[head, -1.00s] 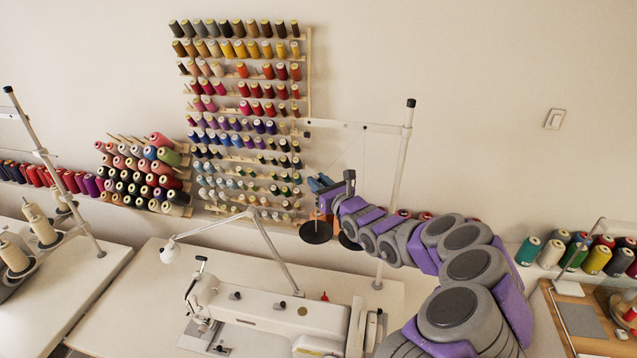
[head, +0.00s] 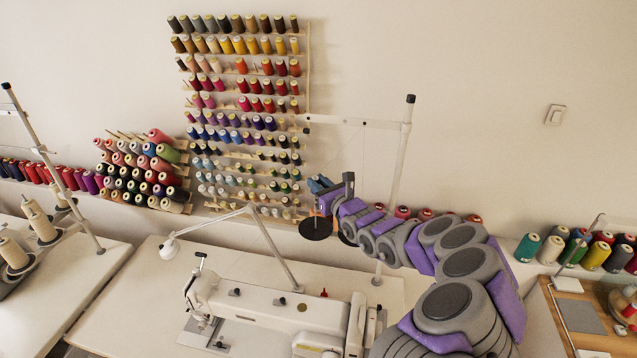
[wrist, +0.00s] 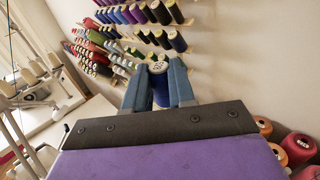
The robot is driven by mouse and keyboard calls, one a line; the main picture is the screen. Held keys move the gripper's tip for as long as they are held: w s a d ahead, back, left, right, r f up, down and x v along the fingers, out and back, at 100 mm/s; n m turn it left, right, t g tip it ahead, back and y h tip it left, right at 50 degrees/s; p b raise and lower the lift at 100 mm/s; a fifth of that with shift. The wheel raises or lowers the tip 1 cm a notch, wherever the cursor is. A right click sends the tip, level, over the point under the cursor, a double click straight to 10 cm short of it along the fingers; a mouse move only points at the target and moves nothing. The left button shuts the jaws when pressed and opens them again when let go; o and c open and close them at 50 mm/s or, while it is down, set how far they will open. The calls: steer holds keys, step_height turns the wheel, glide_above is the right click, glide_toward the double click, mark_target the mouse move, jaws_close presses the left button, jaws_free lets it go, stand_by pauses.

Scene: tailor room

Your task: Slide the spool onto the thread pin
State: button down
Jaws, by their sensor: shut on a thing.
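My gripper (wrist: 158,88) is shut on a dark blue spool (wrist: 160,94) in the wrist view. A blue-grey finger lies on each side of it, and its pale end faces the camera. In the head view my gripper (head: 322,188) is beyond the sewing machine and in front of the wall rack. Blue shows there between or beside the fingers, too small to separate clearly. Below the gripper are two black discs of a thread stand, the left one (head: 315,230) largely clear and the right one partly behind my arm.
A wall rack (head: 308,90) full of colored spools stands behind the gripper. A white stand pole (head: 399,165) with a crossbar rises close behind my arm. A lamp arm (head: 270,250) and the white sewing machine (head: 265,312) are in front. More spools line the wall ledge.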

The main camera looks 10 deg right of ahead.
steer(key=shift+f, duration=0.9)
steer(key=shift+f+b, duration=2)
steer(key=shift+f, duration=4.2)
steer(key=c, duration=0.9)
jaws_free()
steer(key=shift+o, duration=0.2)
steer(key=shift+s, duration=0.1)
steer(key=p+v, duration=0.3)
steer(key=v, duration=1.4)
steer(key=shift+p, duration=0.35)
steer(key=shift+s+d+f, duration=0.1)
